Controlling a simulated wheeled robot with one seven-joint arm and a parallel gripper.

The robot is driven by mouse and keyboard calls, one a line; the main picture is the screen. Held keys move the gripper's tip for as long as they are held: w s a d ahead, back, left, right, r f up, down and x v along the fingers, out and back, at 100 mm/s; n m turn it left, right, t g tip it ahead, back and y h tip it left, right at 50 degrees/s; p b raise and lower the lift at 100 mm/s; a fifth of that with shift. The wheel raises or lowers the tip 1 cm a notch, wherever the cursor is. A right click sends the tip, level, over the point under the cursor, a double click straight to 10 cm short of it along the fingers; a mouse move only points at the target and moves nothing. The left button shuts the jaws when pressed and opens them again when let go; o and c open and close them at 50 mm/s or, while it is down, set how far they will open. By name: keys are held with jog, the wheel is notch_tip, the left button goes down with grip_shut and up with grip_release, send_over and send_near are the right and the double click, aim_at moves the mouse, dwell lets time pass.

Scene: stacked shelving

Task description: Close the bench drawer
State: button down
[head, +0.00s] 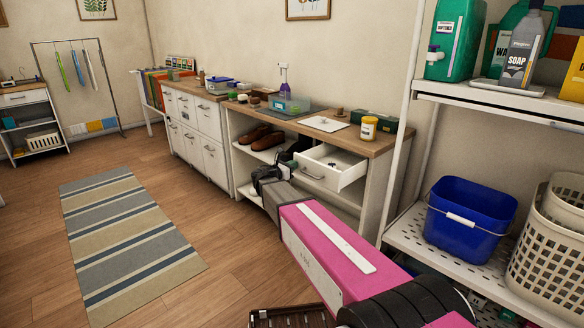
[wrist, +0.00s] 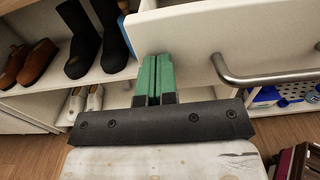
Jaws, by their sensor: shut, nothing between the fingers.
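The bench drawer (head: 343,178) is pulled out from the right part of the wooden-topped bench (head: 372,146), with small dark items inside. In the wrist view its white front (wrist: 190,38) fills the upper right, and its grey bar handle (wrist: 262,79) lies to the right of my fingers. My gripper (wrist: 154,58) has its green fingers together, empty, with the tips over the left part of the drawer front. I cannot tell whether they touch it. In the head view the dark end of my arm is left of the drawer, and the fingertips cannot be made out.
Shoes (head: 262,138) and dark boots (wrist: 85,40) stand on the open shelves left of the drawer. A yellow-labelled jar (head: 368,128) stands on the bench top. A white rack with a blue bucket (head: 468,215) is at right. Floor by the striped rug (head: 128,236) is clear.

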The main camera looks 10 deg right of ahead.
aim_at(322, 159)
jog(key=x, duration=1.9)
jog(key=shift+w+d, duration=0.25)
jog(key=shift+s, duration=0.1)
